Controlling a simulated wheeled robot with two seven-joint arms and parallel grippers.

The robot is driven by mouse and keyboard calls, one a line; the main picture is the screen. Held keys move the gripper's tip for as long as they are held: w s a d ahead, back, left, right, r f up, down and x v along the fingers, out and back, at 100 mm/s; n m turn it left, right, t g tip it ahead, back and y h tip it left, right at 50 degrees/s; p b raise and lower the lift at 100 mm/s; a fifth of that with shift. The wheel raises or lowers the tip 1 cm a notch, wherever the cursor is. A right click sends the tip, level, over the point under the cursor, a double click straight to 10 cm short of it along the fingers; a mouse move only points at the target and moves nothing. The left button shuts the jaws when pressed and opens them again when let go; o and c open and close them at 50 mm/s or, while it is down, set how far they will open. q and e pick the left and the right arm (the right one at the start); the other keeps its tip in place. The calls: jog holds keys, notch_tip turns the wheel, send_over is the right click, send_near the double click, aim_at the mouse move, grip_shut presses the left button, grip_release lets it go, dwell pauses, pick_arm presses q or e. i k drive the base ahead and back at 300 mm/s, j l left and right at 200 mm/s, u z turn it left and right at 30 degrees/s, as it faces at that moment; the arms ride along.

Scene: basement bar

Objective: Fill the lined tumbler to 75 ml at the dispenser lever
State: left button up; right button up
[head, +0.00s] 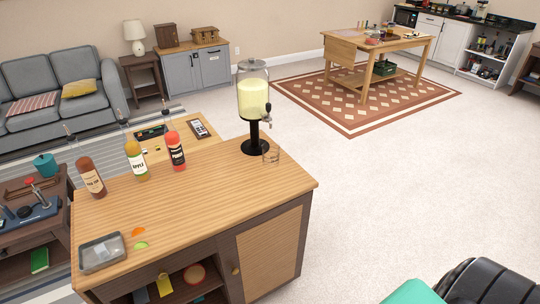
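The dispenser (253,98) is a clear jar of pale yellow liquid on a black stand, at the back of the wooden bar counter (215,190). Its dark tap with the lever (266,110) is on the jar's lower right side. A small clear tumbler (271,156) stands upright on the counter beside the stand's base, to its right and slightly nearer. It looks empty, but its lines and any liquid are too small to make out. Neither of my grippers is in view.
Three sauce or juice bottles, brown (90,178), yellow-green (136,161) and red (175,151), stand on the counter's left half. A grey metal tray (102,253) and orange and green pieces lie at the near left. The counter's middle and right are clear. Open carpet lies right.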

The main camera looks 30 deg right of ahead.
aim_at(268, 106)
jog(key=i+l+u, duration=0.1)
jog(key=l+u, duration=0.15)
jog(key=l, duration=0.45)
jog(key=l+u, duration=0.2)
jog(key=l, duration=0.55)
jog(key=l+u, duration=0.25)
jog(key=l, duration=0.5)
jog(key=l+u, duration=0.2)
jog(key=l, duration=0.55)
jog(key=k+l+u, duration=0.25)
jog(key=l, duration=0.45)
jog(key=i, duration=0.1)
